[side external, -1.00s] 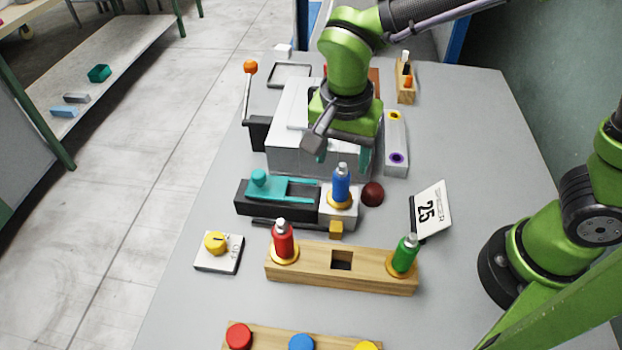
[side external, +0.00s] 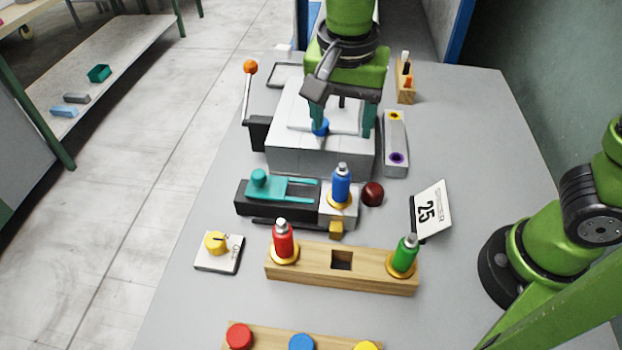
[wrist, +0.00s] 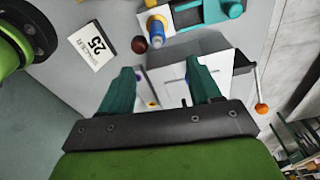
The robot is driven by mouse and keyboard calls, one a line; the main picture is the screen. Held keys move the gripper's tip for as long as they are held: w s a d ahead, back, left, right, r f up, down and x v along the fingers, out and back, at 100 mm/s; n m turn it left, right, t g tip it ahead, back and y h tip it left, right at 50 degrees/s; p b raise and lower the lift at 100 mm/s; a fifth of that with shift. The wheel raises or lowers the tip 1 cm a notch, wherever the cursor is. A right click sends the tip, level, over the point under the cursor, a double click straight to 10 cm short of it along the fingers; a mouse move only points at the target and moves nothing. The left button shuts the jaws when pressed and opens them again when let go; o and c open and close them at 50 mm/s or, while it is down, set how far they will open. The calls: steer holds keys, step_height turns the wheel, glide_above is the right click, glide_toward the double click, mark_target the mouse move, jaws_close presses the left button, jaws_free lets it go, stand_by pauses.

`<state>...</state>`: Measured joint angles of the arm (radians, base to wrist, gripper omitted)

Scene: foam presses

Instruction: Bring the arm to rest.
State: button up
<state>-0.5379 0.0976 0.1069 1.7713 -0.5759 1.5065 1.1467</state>
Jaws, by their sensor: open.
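My gripper (side external: 343,120) is open above the grey and white press (side external: 322,156), with its teal fingers pointing down and apart. Nothing is held between the fingers. The wrist view also shows my gripper (wrist: 162,76) open, with the white block below it. A blue round piece (side external: 320,127) shows beside the left finger; I cannot tell whether they touch. The press has a side lever with an orange ball (side external: 250,67).
In front stand a blue bottle (side external: 341,184), a dark red ball (side external: 372,194) and a teal slide (side external: 285,188). A wooden block (side external: 340,280) carries a red bottle (side external: 283,240) and a green bottle (side external: 405,255). A "25" card (side external: 430,211) stands right.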

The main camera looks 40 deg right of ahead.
steer(key=s+d+n+t+y, duration=0.1)
steer(key=s+d+n+t, duration=0.2)
steer(key=d, duration=0.5)
steer(key=s+d+r+n+t+y, duration=0.1)
steer(key=s+d+n+t+y, duration=0.1)
steer(key=d, duration=0.6)
steer(key=shift+s+d+r+n+t, duration=0.3)
steer(key=shift+s+n+t, duration=0.35)
steer(key=shift+s, duration=0.4)
